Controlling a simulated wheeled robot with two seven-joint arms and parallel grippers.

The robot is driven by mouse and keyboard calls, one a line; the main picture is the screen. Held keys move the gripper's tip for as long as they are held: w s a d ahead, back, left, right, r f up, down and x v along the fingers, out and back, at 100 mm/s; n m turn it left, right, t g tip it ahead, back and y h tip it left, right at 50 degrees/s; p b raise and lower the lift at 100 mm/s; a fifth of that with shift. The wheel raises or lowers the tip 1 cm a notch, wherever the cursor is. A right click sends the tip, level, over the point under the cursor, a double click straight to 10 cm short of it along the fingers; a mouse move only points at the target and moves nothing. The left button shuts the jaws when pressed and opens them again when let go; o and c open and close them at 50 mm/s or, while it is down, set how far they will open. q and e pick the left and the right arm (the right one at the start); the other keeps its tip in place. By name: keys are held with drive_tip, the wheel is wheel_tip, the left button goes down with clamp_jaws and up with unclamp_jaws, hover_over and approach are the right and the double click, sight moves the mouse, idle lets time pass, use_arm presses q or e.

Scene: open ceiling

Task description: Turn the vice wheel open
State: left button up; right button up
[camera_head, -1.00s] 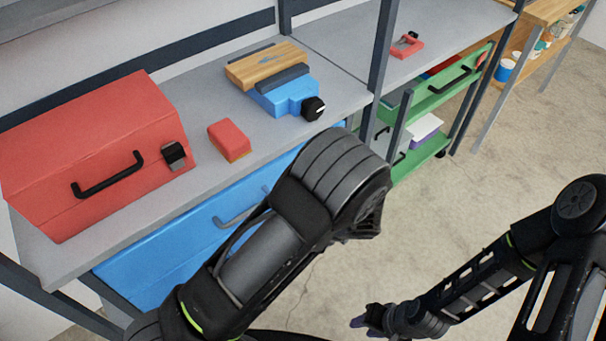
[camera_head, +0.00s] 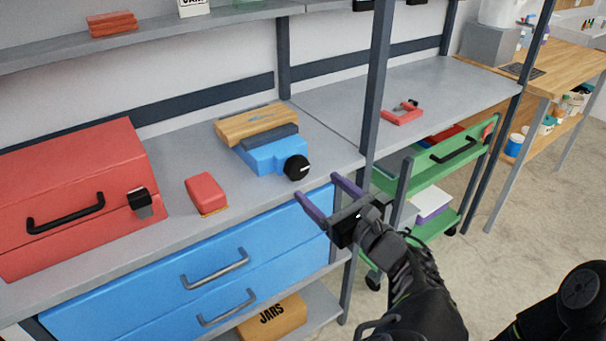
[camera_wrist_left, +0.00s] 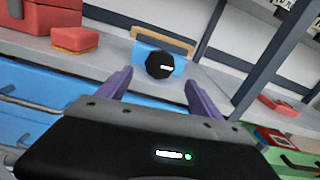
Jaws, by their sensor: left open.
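The blue vice (camera_head: 272,157) stands on the grey workbench shelf, with a wooden block (camera_head: 257,124) at its jaws. Its round black wheel (camera_head: 296,168) with a white mark faces the front edge. My left gripper (camera_head: 322,194) is open and empty, just in front of and slightly below the wheel in the head view. In the left wrist view the wheel (camera_wrist_left: 160,65) shows between and beyond the two purple fingers (camera_wrist_left: 158,88), apart from them. The blue vice body (camera_wrist_left: 178,66) is partly hidden behind the wheel. My right gripper is not in view.
A red brick-like block (camera_head: 206,194) and a red toolbox (camera_head: 75,195) stand left of the vice. A dark upright post (camera_head: 375,90) rises to its right. Blue drawers (camera_head: 190,285) lie below, and a green cart (camera_head: 440,165) stands right.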

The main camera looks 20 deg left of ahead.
sight(301, 172)
use_arm(q)
drive_tip(key=shift+x, duration=3.95)
drive_tip(key=c, duration=1.3)
drive_tip(key=shift+f+n+b, duration=0.1)
drive_tip(key=shift+n+b, duration=0.4)
drive_tip(key=shift+n, duration=1)
drive_tip(key=shift+c, duration=0.2)
drive_tip(key=o, duration=1.3)
drive_tip(key=shift+o, duration=0.2)
drive_tip(key=v, duration=0.8)
